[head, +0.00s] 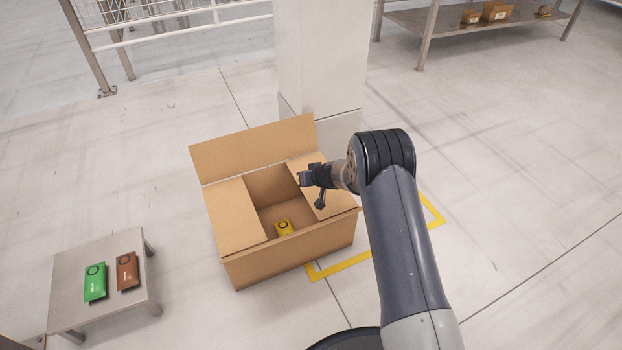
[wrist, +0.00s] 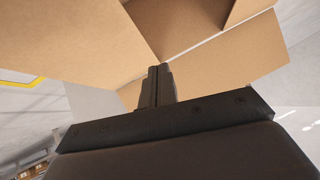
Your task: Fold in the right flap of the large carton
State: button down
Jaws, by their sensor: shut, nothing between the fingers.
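The large brown carton (head: 290,259) stands open on the floor in the head view. Its left flap (head: 238,215) lies folded inward over the opening. Its back flap (head: 255,147) sticks up and outward. The right flap (head: 338,206) leans inward over the right side, partly hidden by my gripper (head: 303,179). A yellow packet (head: 284,228) lies inside on the bottom. My gripper is shut and empty, above the right flap; I cannot tell whether it touches. In the wrist view, my gripper's closed fingers (wrist: 159,84) are close to brown carton panels (wrist: 85,40).
A low metal table (head: 95,308) at the left holds a green packet (head: 95,282) and a brown packet (head: 127,271). A pale pillar (head: 322,60) stands right behind the carton. Yellow floor tape (head: 342,266) runs beside it. A shelf with small boxes (head: 496,11) is far back right.

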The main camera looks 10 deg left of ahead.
jog(key=a+v, duration=0.1)
jog(key=v, duration=0.7)
jog(key=shift+s, duration=0.35)
send_over(305, 194)
notch_tip(305, 194, down, 7)
jog(key=shift+s+r, duration=0.1)
jog(key=shift+w+f+b, duration=0.2)
jog(key=shift+f+b, duration=0.1)
jog(key=shift+f, duration=1.9)
